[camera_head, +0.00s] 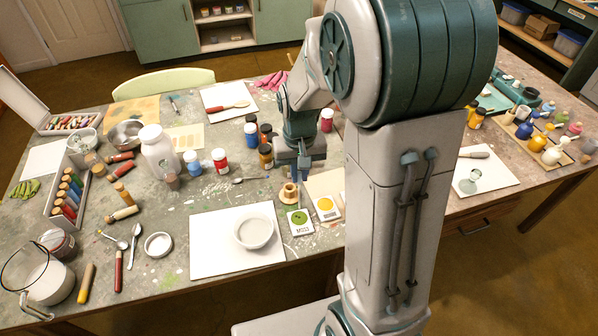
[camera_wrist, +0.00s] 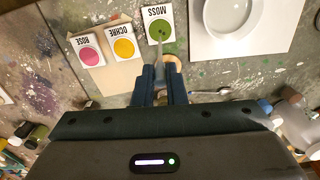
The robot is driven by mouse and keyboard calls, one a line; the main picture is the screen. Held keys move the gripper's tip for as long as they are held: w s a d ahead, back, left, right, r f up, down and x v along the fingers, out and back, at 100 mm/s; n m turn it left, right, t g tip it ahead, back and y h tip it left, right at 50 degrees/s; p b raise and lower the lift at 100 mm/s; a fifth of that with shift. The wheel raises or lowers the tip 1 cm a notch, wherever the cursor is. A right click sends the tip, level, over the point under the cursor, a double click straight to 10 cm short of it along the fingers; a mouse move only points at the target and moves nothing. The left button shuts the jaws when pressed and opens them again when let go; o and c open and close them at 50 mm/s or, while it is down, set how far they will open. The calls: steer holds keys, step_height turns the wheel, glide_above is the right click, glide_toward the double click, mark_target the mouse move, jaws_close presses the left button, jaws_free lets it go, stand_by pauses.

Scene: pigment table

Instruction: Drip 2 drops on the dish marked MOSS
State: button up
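A white round dish (camera_head: 253,231) sits on a white board, just left of the card labelled MOSS (camera_head: 301,229) with its green spot. In the wrist view the dish (camera_wrist: 232,14) is at the top right and the MOSS card (camera_wrist: 158,11) at the top middle. My gripper (camera_head: 304,172) is above the table behind the cards, away from the dish. In the wrist view my gripper (camera_wrist: 161,80) appears shut on a slim dropper (camera_wrist: 158,66), whose pale tip shows beyond the fingers. Whether the dropper holds liquid cannot be told.
A small wooden holder (camera_head: 289,193) stands just below my gripper. The OCHRE card (camera_head: 326,208) and the ROSE card (camera_wrist: 89,52) lie beside the MOSS card. Paint jars (camera_head: 265,156) stand behind, a spoon (camera_head: 250,179) lies to the left. The board (camera_head: 213,257) is clear around the dish.

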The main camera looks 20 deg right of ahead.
steer(key=shift+r+p, duration=1.4)
steer(key=shift+r, duration=0.7)
